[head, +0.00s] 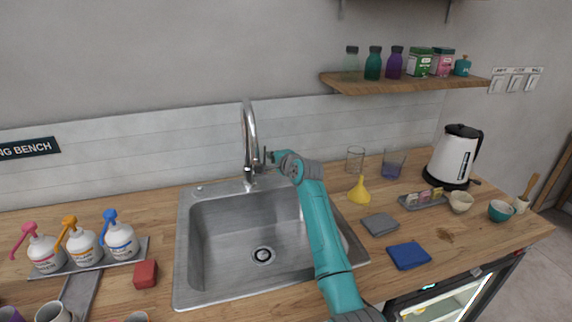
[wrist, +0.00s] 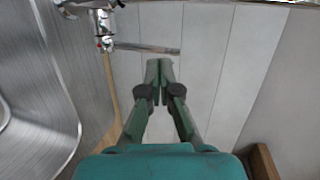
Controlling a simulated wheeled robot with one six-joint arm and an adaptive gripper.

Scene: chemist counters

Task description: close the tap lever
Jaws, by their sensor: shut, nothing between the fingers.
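The chrome tap (head: 249,130) stands upright behind the sink (head: 188,250), its spout curving over the basin. In the wrist view the tap body (wrist: 103,28) is at the top left. Its lever (wrist: 150,48), a thin grey bar, sticks out from the body to the right. My gripper (wrist: 159,63) is shut and empty, its fingertips just below the lever's outer part in that picture; I cannot tell whether they touch it. In the head view my gripper (head: 271,157) is right beside the tap, and the lever is mostly hidden there.
A yellow funnel (head: 359,190), two glasses (head: 355,159) and a kettle (head: 453,157) stand right of my arm. Several pump bottles (head: 83,246) and a red block (head: 145,274) are left of the sink. The tiled wall (wrist: 215,75) is close behind the tap.

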